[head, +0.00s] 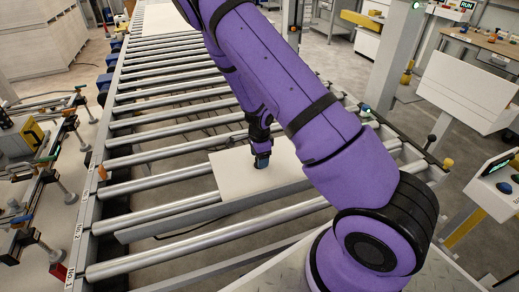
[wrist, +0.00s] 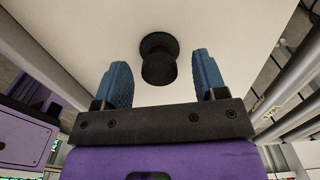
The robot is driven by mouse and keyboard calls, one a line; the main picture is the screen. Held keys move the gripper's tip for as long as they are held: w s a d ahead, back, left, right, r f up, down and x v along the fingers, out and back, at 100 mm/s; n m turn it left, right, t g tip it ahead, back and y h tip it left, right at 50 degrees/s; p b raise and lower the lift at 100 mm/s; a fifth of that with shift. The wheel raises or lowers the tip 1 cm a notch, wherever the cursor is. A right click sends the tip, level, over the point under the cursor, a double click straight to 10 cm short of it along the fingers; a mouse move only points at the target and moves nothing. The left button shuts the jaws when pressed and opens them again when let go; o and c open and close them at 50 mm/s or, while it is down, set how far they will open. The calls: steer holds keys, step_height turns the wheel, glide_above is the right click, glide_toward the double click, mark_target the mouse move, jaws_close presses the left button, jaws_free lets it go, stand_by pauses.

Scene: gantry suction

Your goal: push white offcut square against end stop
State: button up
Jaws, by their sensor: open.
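The white offcut (head: 232,178) lies flat on the rollers near the close end of the conveyor. It fills much of the wrist view (wrist: 230,30). A straight grey bar, apparently the end stop (head: 160,227), runs across the rollers along the offcut's near edge; I cannot tell whether they touch. My gripper (head: 262,162) points down over the offcut. In the wrist view its blue fingers (wrist: 161,75) are apart, with a black round knob (wrist: 158,57) showing between them against the white surface. The knob is hidden in the head view, and I see nothing gripped.
The roller conveyor (head: 160,147) runs away to the back, with bare rollers beyond the offcut. Another white panel (head: 160,18) lies at its far end. Side rails edge it, and a valve-and-pipe rig (head: 50,160) stands left. A white control box (head: 497,185) stands right.

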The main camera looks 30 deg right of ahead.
steer(key=shift+f, duration=0.4)
jaws_close()
steer(key=shift+s, duration=0.2)
